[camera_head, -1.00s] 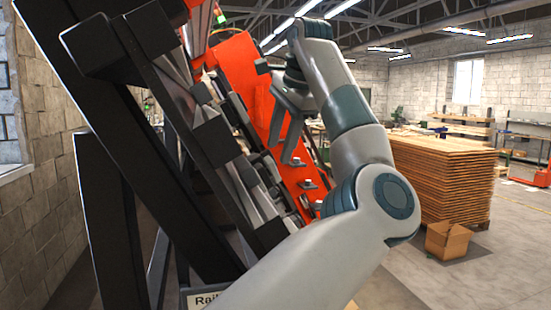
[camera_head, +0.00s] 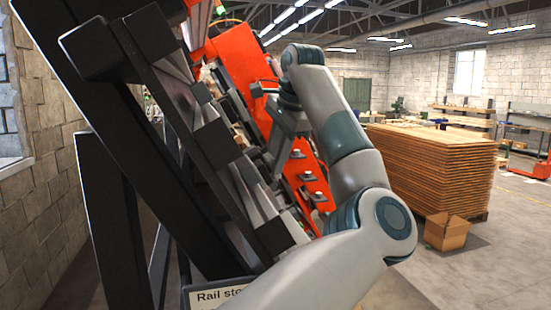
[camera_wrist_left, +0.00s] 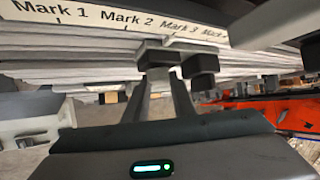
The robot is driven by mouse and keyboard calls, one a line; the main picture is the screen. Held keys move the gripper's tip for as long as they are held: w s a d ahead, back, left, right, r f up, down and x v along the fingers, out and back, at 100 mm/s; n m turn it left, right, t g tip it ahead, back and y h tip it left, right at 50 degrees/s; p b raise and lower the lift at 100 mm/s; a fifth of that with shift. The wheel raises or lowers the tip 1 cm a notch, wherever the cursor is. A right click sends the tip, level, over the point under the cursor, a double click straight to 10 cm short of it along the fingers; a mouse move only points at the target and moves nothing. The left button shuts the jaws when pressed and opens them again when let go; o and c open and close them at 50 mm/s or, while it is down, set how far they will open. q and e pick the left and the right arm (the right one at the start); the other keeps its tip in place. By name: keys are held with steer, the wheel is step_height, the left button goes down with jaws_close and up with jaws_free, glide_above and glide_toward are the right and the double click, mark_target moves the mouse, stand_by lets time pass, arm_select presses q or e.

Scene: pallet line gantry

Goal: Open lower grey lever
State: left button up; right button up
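My left gripper (camera_head: 272,165) reaches in from the arm to the slanted rail rack (camera_head: 160,95) in the head view, beside its grey rails. In the left wrist view its two fingers (camera_wrist_left: 162,88) point away from me with a gap between them. A dark block (camera_wrist_left: 158,54) on a grey part lies at the fingertips, and a second dark block (camera_wrist_left: 201,66) sits just right of it. I cannot tell which part is the lower grey lever, nor whether the fingers touch the block. My right gripper is out of view.
A label strip (camera_wrist_left: 120,18) with Mark 1, Mark 2 and Mark 3 runs above the rails. An orange frame (camera_head: 240,70) stands behind the rack. A stack of boards (camera_head: 435,165) and a cardboard box (camera_head: 446,232) stand on the floor to the right.

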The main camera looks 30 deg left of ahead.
arm_select(q)
steer(key=shift+d+f+b, duration=0.1)
steer(key=shift+f+b, duration=0.15)
steer(key=shift+b, duration=0.5)
steer(key=n+y+b, duration=0.1)
steer(key=y+b, duration=0.1)
steer(key=b, duration=0.1)
steer(key=n+t+y+b, duration=0.1)
steer(key=n+y+b, duration=0.1)
steer(key=b, duration=0.2)
steer(key=d+n+y+b, duration=0.1)
steer(key=y+b, duration=0.1)
steer(key=b, duration=0.2)
steer(key=shift+s+f+n+t+y, duration=0.15)
steer(key=shift+f+n+t+y, duration=0.15)
steer(key=shift+f, duration=0.05)
steer(key=o, duration=1.1)
steer(key=shift+c, duration=0.2)
steer(key=shift+d+r, duration=0.1)
